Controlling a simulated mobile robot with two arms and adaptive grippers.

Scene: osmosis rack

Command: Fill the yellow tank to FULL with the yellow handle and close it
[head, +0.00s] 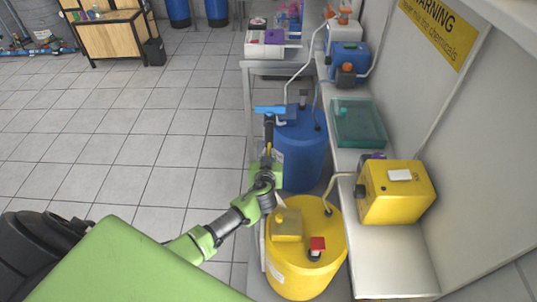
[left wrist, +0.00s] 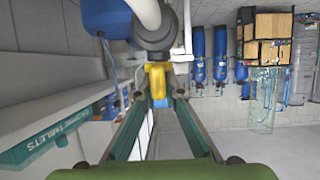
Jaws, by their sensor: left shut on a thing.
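The yellow tank (head: 318,275) stands at the lower middle of the head view, with a yellow block and a red-topped fitting on its lid. No FULL mark or level can be read. My left gripper (head: 268,158) is beyond the yellow tank, beside the blue tank. Its fingers are shut on the yellow handle (left wrist: 156,80), which shows between them in the left wrist view. In the head view only a small bit of the yellow handle (head: 269,148) shows. My right gripper is not in view.
The blue tank (head: 305,155) stands behind the yellow tank. A blue handle (head: 270,110) sits just beyond my gripper. A yellow box (head: 405,195) and a teal box (head: 358,122) sit on the shelf (head: 395,265) at right. The tiled floor (head: 130,150) at left is clear.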

